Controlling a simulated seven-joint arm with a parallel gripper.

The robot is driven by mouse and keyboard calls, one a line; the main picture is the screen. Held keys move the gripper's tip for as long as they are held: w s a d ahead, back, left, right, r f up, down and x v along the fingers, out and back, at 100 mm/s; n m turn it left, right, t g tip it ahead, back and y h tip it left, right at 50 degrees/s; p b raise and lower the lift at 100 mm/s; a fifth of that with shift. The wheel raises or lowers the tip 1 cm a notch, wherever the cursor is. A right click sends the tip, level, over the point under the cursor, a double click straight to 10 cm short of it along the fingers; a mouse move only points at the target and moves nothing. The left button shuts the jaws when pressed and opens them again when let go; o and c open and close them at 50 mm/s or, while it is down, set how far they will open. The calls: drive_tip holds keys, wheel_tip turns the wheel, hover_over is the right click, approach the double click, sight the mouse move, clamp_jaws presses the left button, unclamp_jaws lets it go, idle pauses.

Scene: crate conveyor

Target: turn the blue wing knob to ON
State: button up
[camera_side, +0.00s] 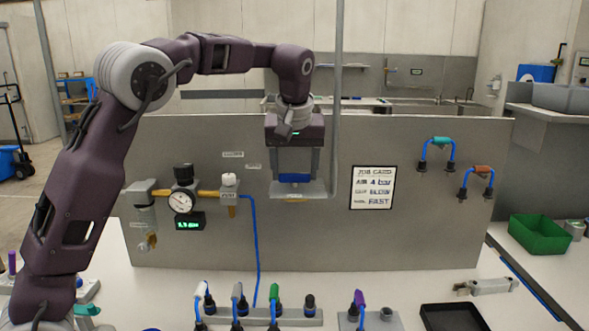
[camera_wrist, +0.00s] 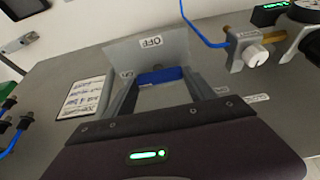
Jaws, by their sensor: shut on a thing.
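The blue wing knob (camera_side: 295,178) sits on a light grey plate (camera_side: 312,190) on the upright panel. In the wrist view the knob (camera_wrist: 160,76) is a blue bar lying nearly level across the picture. My gripper (camera_wrist: 158,82) is shut on the bar, one finger at each of its ends. In the side view my gripper (camera_side: 295,174) hangs down in front of the panel. An OFF label (camera_wrist: 150,42) shows on the plate (camera_wrist: 174,46) beyond the bar. A smaller label (camera_wrist: 126,76) beside the left finger is too small to read surely.
A gauge (camera_side: 180,201) and a white valve knob (camera_side: 229,180) are left of my gripper in the side view. A job card (camera_side: 373,187) is to the right. A grey pole (camera_side: 338,90) stands close by. Hose fittings (camera_side: 274,296) line the bench below.

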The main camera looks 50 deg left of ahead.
drive_tip(key=o, duration=1.1)
drive_tip(key=v, duration=0.7)
